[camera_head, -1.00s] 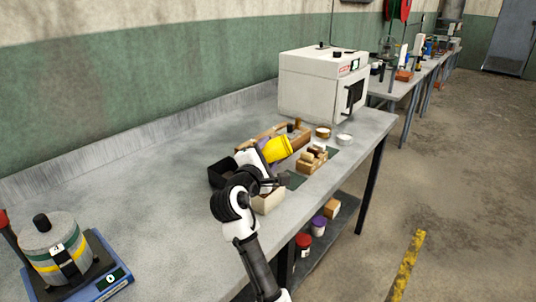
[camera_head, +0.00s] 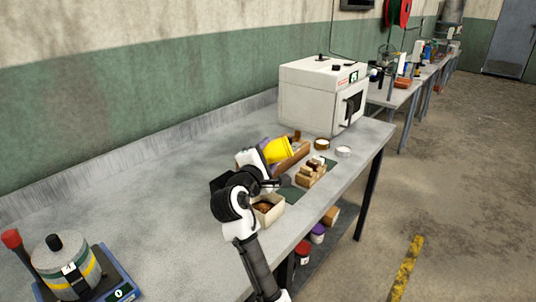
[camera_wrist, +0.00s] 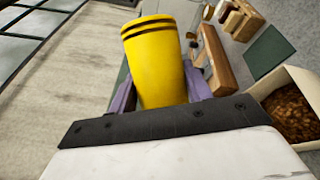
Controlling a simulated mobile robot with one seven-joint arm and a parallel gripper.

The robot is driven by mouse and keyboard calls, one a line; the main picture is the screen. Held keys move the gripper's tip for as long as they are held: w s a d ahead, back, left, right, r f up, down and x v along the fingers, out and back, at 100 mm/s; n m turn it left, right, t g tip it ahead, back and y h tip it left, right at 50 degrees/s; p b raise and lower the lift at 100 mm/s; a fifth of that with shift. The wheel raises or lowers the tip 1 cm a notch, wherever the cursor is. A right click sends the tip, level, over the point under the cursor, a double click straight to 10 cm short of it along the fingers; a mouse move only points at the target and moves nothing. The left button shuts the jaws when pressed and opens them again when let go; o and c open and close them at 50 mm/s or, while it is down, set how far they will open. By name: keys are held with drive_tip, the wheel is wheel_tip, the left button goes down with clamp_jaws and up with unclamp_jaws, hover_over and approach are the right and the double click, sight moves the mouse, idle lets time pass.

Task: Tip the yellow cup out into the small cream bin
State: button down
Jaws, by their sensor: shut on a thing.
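The yellow cup (camera_head: 277,150) is held in my gripper (camera_head: 264,154) above the bench, lying tilted with its outer end to the upper right. In the wrist view the cup (camera_wrist: 158,62) has dark bands near its far end, and the purple fingers of my gripper (camera_wrist: 160,92) press on both sides of it. I cannot see into the cup. The small cream bin (camera_head: 272,216) stands below and in front of my gripper, partly hidden by my arm. In the wrist view the bin (camera_wrist: 302,75) is at the right edge, with brown grain (camera_wrist: 292,112) in it.
A wooden tray (camera_head: 297,151) lies behind the cup. A white oven (camera_head: 318,95) stands at the back. The left bench is clear up to the scale (camera_head: 85,279).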

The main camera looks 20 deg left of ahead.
drive_tip(key=shift+r+m+g+p, duration=0.3)
drive_tip(key=shift+r+m+p, duration=0.15)
drive_tip(key=shift+p, duration=0.25)
drive_tip(key=m+p, duration=0.1)
drive_tip(key=p, duration=0.1)
drive_tip(key=m+g+p, duration=0.1)
drive_tip(key=m, duration=0.1)
drive_tip(key=shift+r+y+p, duration=0.25)
drive_tip(key=shift+y+p, duration=0.05)
drive_tip(key=shift+p, duration=0.1)
drive_tip(key=shift+f+m+g+y+p, duration=0.15)
drive_tip(key=shift+m+g+y+p, duration=0.35)
drive_tip(key=shift+m+p, duration=0.4)
drive_tip(key=shift+m+g+y, duration=0.3)
drive_tip(key=shift+m+g, duration=0.2)
drive_tip(key=shift+m, duration=0.25)
drive_tip(key=m+g+y, duration=0.1)
drive_tip(key=m, duration=0.1)
drive_tip(key=r+m+y, duration=0.1)
drive_tip(key=m, duration=0.1)
drive_tip(key=shift+g, duration=0.4)
drive_tip(key=m+y, duration=0.2)
drive_tip(key=m, duration=0.1)
drive_tip(key=m+g+y, duration=0.1)
drive_tip(key=shift+r+m+y, duration=0.3)
drive_tip(key=shift+r+y, duration=0.05)
drive_tip(key=shift+y, duration=0.05)
